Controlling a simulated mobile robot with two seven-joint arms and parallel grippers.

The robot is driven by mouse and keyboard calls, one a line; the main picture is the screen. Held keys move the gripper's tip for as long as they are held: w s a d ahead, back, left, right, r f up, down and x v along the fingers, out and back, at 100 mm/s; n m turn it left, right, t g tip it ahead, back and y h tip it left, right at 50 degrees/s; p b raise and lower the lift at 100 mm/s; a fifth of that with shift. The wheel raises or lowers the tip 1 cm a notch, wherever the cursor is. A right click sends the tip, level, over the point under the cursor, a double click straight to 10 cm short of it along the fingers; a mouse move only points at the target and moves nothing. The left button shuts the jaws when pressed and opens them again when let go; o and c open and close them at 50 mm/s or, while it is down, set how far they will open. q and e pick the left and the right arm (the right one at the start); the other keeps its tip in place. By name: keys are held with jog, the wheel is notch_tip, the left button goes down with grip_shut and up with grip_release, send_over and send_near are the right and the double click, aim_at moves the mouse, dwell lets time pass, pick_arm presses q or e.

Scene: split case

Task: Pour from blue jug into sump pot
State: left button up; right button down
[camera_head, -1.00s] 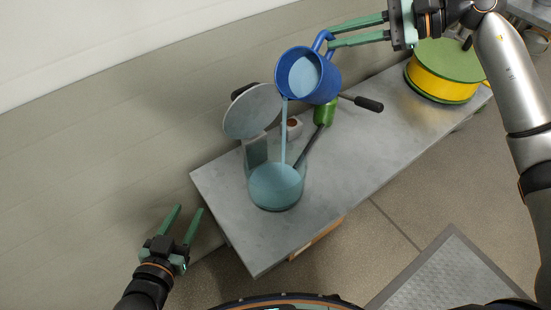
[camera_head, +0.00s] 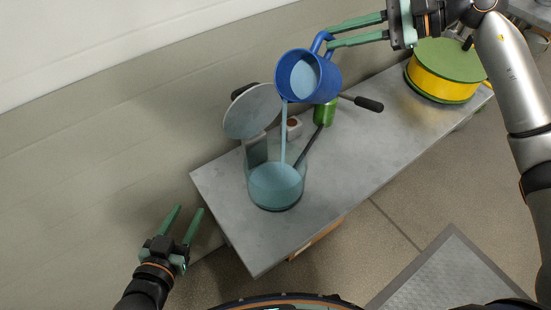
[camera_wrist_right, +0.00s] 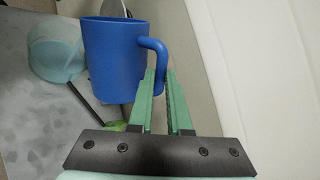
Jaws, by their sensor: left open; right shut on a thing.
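The blue jug (camera_head: 322,82) is tilted in the air over the bench, its mouth turned to the lower left, with light blue liquid inside. A thin stream (camera_head: 284,130) falls from its lip into the clear sump pot (camera_head: 275,188), which holds light blue liquid. My right gripper (camera_head: 332,34) is shut on the jug's handle. The right wrist view shows the jug (camera_wrist_right: 115,60) and its handle at the fingertips (camera_wrist_right: 158,75), with the pot (camera_wrist_right: 52,50) beyond. My left gripper (camera_head: 190,212) is open and empty, off the bench's near left end.
A round grey lid (camera_head: 253,111) stands raised behind the pot. A green object (camera_head: 324,112) and a dark-handled tool (camera_head: 368,103) are beside it. A yellow drum with a green top (camera_head: 442,72) is at the bench's far right. The grey bench (camera_head: 385,135) is bare between.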

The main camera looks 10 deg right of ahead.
jog(key=shift+s+a+r+n+t+h, duration=0.3)
jog(key=shift+s+a+n+t+h, duration=0.15)
jog(key=shift+a+n+h, duration=0.2)
dwell(2.4)
jog(key=shift+s+a+r+n+h, duration=0.25)
jog(key=shift+s+r, duration=0.1)
jog(key=shift+r, duration=0.1)
dwell(0.9)
jog(key=shift+w+d+f+m+g+y, duration=0.45)
jog(key=shift+w+d+f+m+y, duration=0.4)
jog(key=shift+w+d+m+y, duration=0.25)
jog(key=shift+d, duration=0.1)
jog(key=w+d+f+m+y, duration=0.2)
jog(key=f+m, duration=0.1)
jog(key=f, duration=0.3)
jog(key=w+d+f+m+g+y, duration=0.1)
jog(key=w+d+f+m+y, duration=0.1)
jog(key=f, duration=0.5)
jog(key=shift+w+d+m+y, duration=0.35)
jog(key=shift+d+m+y, duration=0.2)
jog(key=shift+m+y, duration=0.15)
